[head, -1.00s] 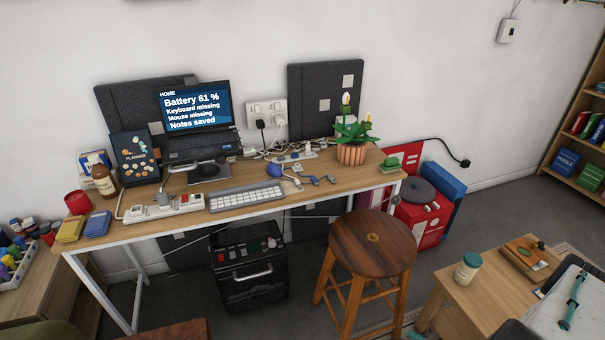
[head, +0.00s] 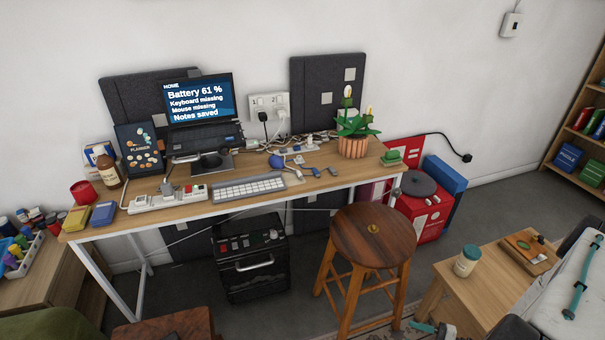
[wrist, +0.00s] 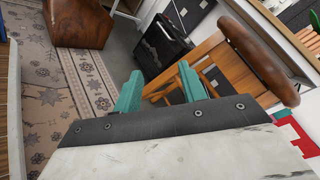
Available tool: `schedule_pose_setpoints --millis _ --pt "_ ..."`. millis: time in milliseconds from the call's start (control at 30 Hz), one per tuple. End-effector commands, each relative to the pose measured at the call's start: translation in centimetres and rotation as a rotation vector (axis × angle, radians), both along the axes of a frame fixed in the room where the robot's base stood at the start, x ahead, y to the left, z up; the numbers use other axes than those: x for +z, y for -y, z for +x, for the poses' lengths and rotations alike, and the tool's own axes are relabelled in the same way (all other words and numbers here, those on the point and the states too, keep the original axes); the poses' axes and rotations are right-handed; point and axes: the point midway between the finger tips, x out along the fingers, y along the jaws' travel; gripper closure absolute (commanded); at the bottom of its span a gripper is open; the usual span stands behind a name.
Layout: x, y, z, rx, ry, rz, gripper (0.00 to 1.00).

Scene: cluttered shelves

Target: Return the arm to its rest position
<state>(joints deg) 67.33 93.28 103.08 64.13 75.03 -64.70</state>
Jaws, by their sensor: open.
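My gripper (wrist: 160,88) shows in the wrist view as two teal fingers set apart, with nothing between them. It is above the patterned rug, and the wooden stool (wrist: 255,55) is just beyond and to the right of the fingers. In the head view, a teal part of my arm's end shows at the bottom edge, below the stool (head: 374,238). White and teal parts of my arm show at the lower right. The rest of the arm is cut off by the frame.
A desk (head: 330,180) with a laptop, keyboard (head: 248,187) and potted plant (head: 354,147) stands along the wall. A black cabinet (head: 252,265) is under it. A low wooden table (head: 480,270) holds a jar (head: 466,262) at right. The patterned rug (wrist: 60,90) is clear at left.

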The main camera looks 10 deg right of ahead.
Motion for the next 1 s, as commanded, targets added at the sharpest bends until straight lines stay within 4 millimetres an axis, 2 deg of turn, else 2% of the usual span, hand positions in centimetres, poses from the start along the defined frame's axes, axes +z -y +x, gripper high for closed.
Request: schedule_pose_setpoints --millis 200,467,700,1000 --pt "8.1 1.5 1.3 0.219 -0.107 0.007 0.59" --pt "19.0 1.5 2.6 0.499 -0.262 -0.090 0.59" --pt "28.3 0.0 3.1 0.706 -0.381 -0.265 0.59" --pt "38.5 -3.1 2.2 0.889 -0.474 -0.563 0.59"
